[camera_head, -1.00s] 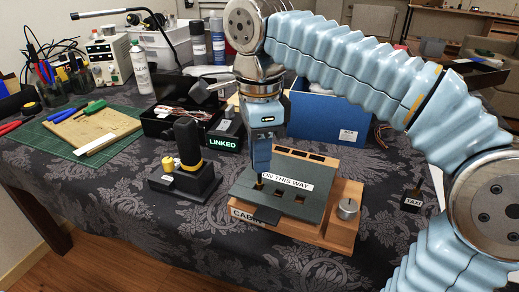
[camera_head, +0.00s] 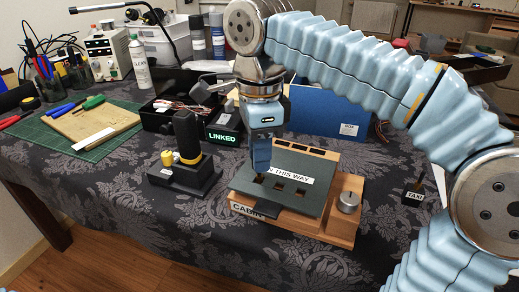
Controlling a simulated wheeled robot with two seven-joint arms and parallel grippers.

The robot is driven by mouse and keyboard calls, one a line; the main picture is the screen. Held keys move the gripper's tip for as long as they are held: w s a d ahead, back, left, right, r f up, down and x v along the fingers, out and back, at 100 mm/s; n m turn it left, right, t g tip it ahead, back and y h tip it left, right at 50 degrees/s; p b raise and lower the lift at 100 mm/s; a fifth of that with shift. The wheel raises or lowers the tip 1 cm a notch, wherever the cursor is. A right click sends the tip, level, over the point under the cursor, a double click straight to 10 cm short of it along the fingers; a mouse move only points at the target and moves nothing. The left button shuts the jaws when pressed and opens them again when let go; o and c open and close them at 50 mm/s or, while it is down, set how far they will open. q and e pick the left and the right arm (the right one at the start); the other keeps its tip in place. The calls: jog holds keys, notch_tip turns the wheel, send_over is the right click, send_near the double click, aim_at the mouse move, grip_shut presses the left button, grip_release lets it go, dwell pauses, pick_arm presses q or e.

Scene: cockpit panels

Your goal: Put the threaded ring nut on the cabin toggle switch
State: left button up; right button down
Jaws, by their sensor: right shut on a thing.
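The cabin panel (camera_head: 306,202) is a dark grey plate with square holes on a wooden base labelled CABIN. My right gripper (camera_head: 260,175) points down over the panel's left part, its fingertips close to the plate, at the left end of the "THIS WAY" label. It is shut on a small brass-coloured thing, apparently the ring nut, mostly hidden by the fingers. I cannot tell whether it touches the panel or surrounds a switch. The cabin toggle switch cannot be made out; the gripper may hide it. My left gripper is not in view.
A silver knob (camera_head: 347,202) sits on the base's right side. A small TAXI switch (camera_head: 414,194) lies further right. A black stand (camera_head: 186,175) with a yellow knob is left of the panel. A blue box (camera_head: 328,113) and a LINKED unit (camera_head: 224,128) stand behind. The front cloth is clear.

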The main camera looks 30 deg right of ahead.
jog(key=shift+f, duration=0.2)
jog(key=shift+f, duration=0.3)
dwell(0.3)
jog(key=shift+c, duration=2.4)
grip_release()
notch_tip(320, 180, up, 3)
jog(key=shift+f+p, duration=0.1)
jog(key=shift+p, duration=1.15)
jog(key=shift+r+p, duration=0.75)
jog(key=shift+r, duration=1.85)
